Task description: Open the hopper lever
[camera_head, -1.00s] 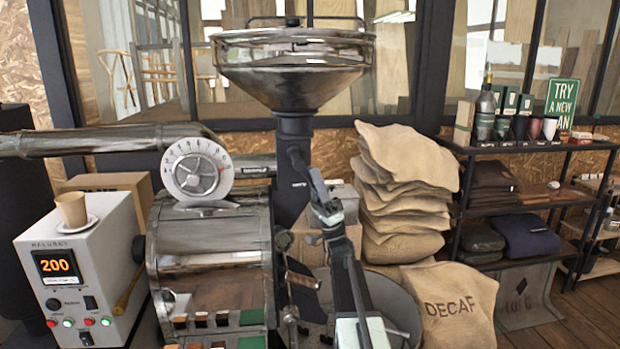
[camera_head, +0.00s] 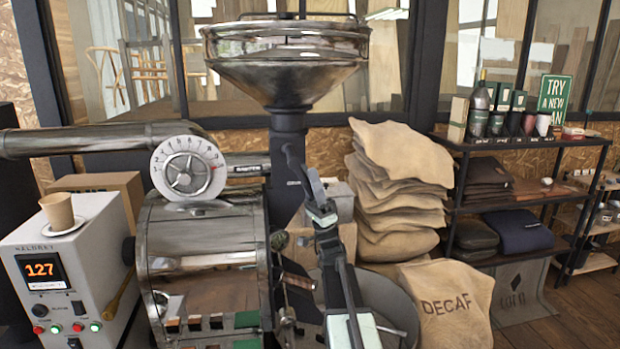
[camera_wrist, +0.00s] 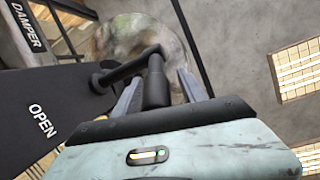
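The black hopper lever (camera_wrist: 157,80) shows in the wrist view, with a cross-piece reaching left to a knob near a black panel marked OPEN (camera_wrist: 42,121). My gripper (camera_wrist: 160,88) is open, with one finger on each side of the lever's handle and what look like narrow gaps beside it. In the head view, the steel hopper (camera_head: 287,60) stands on a dark column, and my gripper (camera_head: 308,178) is just right of that column, below the hopper. The lever is too small to make out clearly there.
The steel roaster drum (camera_head: 205,240) with its dial (camera_head: 188,168) stands left of my arm. A control box (camera_head: 65,275) with a paper cup (camera_head: 57,211) is at far left. Stacked sacks (camera_head: 400,185) and a shelf (camera_head: 520,145) are to the right.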

